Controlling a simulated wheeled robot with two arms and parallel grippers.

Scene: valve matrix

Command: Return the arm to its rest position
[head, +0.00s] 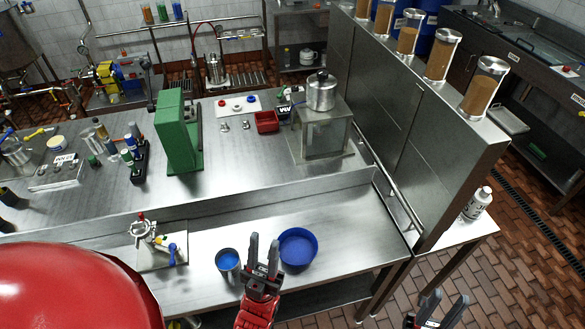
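My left gripper (263,245) is at the bottom middle of the head view, over the front steel bench, between a blue cup and a blue bowl in the picture. Its two dark fingers point up in the picture and stand apart, with nothing seen between them. My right gripper (450,297) is at the lower right, over the brick floor to the right of the bench. Its fingers are also apart and empty. Most of both arms is out of frame.
The blue cup (228,260), blue bowl (298,247) and a small valve fitting (142,229) stand on the front bench (205,228). A large red dome (75,290) fills the lower left. A steel partition (425,130) and white bottle (477,204) are at right.

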